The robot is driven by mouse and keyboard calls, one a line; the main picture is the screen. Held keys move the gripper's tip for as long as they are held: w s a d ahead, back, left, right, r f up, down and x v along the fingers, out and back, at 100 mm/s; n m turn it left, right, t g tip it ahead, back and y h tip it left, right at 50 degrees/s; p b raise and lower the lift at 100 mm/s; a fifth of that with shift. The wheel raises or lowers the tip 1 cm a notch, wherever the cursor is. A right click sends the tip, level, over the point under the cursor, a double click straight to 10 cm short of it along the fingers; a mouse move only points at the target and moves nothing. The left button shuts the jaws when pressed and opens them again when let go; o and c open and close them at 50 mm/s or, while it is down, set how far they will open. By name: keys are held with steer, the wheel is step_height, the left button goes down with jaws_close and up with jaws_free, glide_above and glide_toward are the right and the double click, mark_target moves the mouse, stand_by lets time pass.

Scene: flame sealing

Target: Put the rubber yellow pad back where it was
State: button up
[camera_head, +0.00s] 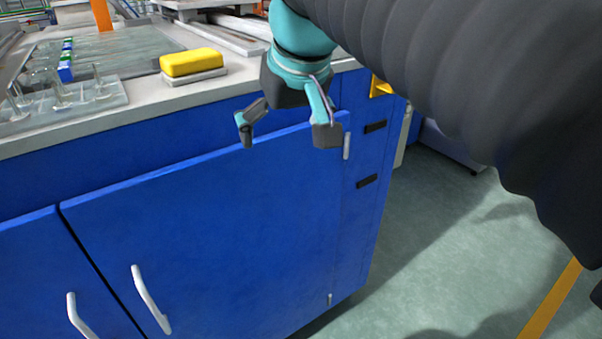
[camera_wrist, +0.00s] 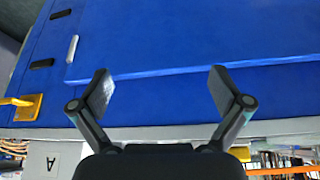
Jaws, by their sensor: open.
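The yellow rubber pad (camera_head: 191,62) lies flat on a thin light-grey base (camera_head: 195,76) near the front edge of the worktop, in the head view. My gripper (camera_head: 288,139) is open and empty. It hangs in front of the blue cabinet, to the right of the pad and lower than the worktop edge. In the wrist view my gripper (camera_wrist: 158,85) shows two spread fingers with only the blue cabinet front beyond them.
Glassware on a clear tray (camera_head: 62,103) stands left of the pad on the worktop (camera_head: 130,105). The blue cabinet (camera_head: 210,225) has white handles. A yellow bracket (camera_head: 380,87) is at its right side, also in the wrist view (camera_wrist: 27,106). Open floor (camera_head: 450,240) lies at right.

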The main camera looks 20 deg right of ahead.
steer(key=s+d+f, duration=0.1)
steer(key=s+f, duration=0.2)
steer(key=f, duration=0.3)
steer(key=s+d+f+m, duration=0.1)
steer(key=s+f, duration=0.2)
steer(key=f, duration=0.4)
steer(key=s+d+f, duration=0.1)
steer(key=s+f, duration=0.2)
steer(key=f, duration=0.3)
steer(key=shift+s+d+f+h, duration=0.15)
steer(key=shift+d+f+h, duration=0.15)
steer(key=shift+f, duration=0.05)
steer(key=shift+c, duration=0.2)
